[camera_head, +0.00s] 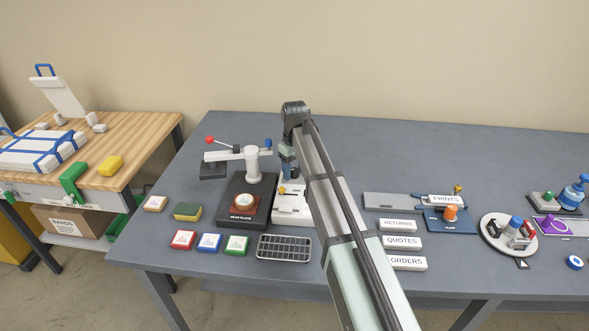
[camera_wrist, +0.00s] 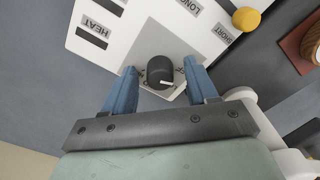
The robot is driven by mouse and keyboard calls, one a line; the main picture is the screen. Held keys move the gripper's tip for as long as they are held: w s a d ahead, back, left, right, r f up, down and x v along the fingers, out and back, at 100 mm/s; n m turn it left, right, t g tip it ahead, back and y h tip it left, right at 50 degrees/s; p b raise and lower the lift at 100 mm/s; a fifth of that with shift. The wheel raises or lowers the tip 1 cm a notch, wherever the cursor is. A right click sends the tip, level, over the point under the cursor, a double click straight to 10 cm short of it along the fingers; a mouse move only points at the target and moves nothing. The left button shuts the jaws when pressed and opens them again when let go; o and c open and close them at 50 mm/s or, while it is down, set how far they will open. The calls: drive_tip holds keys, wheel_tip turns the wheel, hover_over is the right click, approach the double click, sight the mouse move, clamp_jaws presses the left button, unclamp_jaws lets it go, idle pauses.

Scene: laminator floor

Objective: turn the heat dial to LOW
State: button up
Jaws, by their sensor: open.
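The heat dial (camera_wrist: 160,70) is a round black knob with a white pointer mark, on a light square plate of a white panel (camera_wrist: 88,12). The mark points toward the bottom of the wrist view, slightly right. My gripper (camera_wrist: 160,66) is open, with one blue finger on each side of the dial and visible gaps between.
A yellow knob (camera_wrist: 246,19) sits by the LONG and SHORT labels on the panel. In the head view, a press with a white arm (camera_head: 235,154) stands just left of the panel, and a wire rack (camera_head: 285,248) lies in front.

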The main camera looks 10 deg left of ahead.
drive_tip(key=shift+c, duration=0.4)
drive_tip(key=c, duration=1)
drive_tip(key=m, duration=0.4)
drive_tip(key=shift+m, duration=2.9)
